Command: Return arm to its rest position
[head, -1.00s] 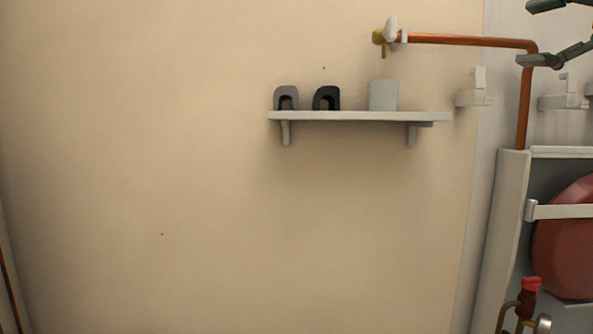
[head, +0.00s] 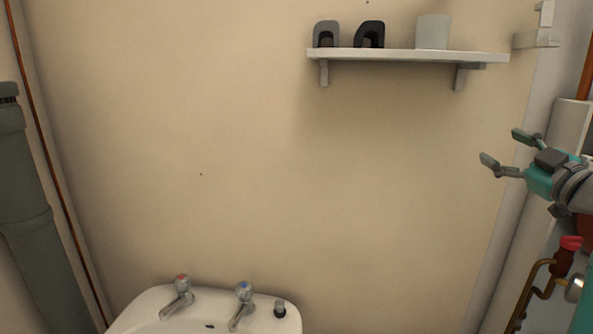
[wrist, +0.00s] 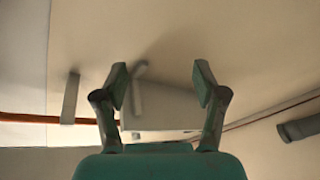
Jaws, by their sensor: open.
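My gripper (head: 502,149) is at the right side of the head view, below the right end of the shelf. Its two fingers are spread apart, point left and hold nothing. In the wrist view my gripper (wrist: 160,80) shows both fingers open with nothing between them. Beyond the fingers, a blurred white shape and the pale wall show. My arm comes in from the right edge of the head view.
A wall shelf (head: 400,55) carries a grey holder (head: 326,35), a black holder (head: 369,35) and a pale cup (head: 433,32). A basin (head: 150,305) with two taps is at the bottom. A grey pipe (head: 25,200) stands left. A red-topped valve (head: 565,258) is below my gripper. The middle wall is clear.

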